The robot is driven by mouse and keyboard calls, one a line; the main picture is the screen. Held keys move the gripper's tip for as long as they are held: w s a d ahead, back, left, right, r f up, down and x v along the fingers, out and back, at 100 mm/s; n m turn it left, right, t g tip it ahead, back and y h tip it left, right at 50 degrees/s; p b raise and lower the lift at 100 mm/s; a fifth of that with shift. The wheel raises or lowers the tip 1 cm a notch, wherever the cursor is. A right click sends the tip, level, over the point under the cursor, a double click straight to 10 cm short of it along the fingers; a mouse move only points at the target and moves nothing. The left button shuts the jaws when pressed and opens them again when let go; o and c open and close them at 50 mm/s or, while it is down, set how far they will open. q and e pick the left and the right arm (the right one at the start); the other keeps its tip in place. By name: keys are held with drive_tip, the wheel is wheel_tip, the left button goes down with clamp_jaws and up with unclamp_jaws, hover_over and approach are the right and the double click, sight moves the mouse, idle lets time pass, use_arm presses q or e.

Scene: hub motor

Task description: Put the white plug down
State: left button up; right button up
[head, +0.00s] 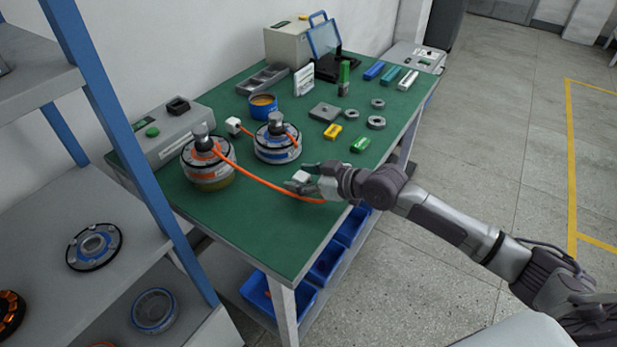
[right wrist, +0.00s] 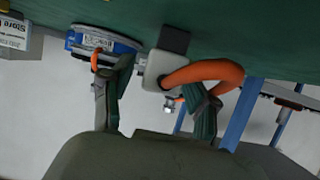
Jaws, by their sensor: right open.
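The white plug (head: 301,176) is at the right front edge of the green table, by the fingers of my right gripper (head: 308,182). In the right wrist view the white plug (right wrist: 163,70) lies between the two spread fingers of the gripper (right wrist: 160,98). It seems to be at the table surface; exact contact is hard to tell. A second white plug (head: 234,125) lies near the blue-banded hub motor (head: 277,142). My left gripper is out of view.
The green table (head: 255,225) is bare at its front. Yellow (head: 332,131) and green (head: 360,145) blocks and metal rings (head: 376,122) lie beyond the gripper. A grey control box (head: 170,130) stands at the left. A shelf with blue posts (head: 125,130) fills the left foreground.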

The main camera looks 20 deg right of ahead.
drive_tip(key=shift+s+d+r, duration=0.15)
drive_tip(key=shift+s+d, duration=0.05)
drive_tip(key=shift+d, duration=0.05)
drive_tip(key=v, duration=0.9)
drive_tip(key=shift+s+d+r, duration=0.1)
drive_tip(key=shift+s+d, duration=0.1)
drive_tip(key=shift+s, duration=0.1)
drive_tip(key=shift+v, duration=0.85)
